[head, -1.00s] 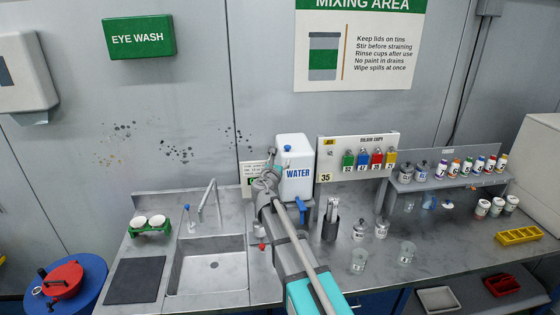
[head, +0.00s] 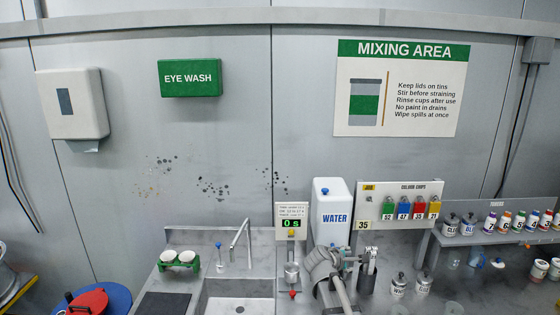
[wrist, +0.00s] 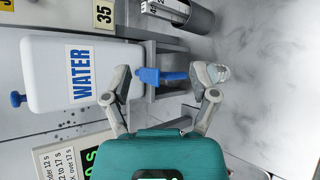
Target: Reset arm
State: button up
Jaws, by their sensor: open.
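My gripper (wrist: 166,85) is open in the wrist view, with its two fingers apart. The blue tap (wrist: 160,76) of the white water container (wrist: 55,75) shows between and beyond the fingertips. I cannot tell how far off it is. Nothing is held between the fingers. In the head view my arm's end (head: 325,268) is low in the picture, in front of the water container (head: 332,210). It hides the container's lower part and tap.
A sink (head: 238,303) with a faucet (head: 243,240) is left of my arm. A display box (head: 291,222) stands behind it. A chip board (head: 400,190) and lidded tins (head: 398,285) are to the right. A toner shelf (head: 490,238) is farther right.

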jog(key=s+a+f+m+g+y+b, duration=0.2)
jog(key=s+f+m+g+y, duration=0.2)
jog(key=s+f+m, duration=0.3)
jog(key=s+a+f+m+g+y+b, duration=0.3)
jog(key=s+f+m, duration=0.5)
jog(key=s, duration=0.7)
jog(key=shift+s+g+y, duration=0.15)
jog(key=shift+g+y, duration=0.55)
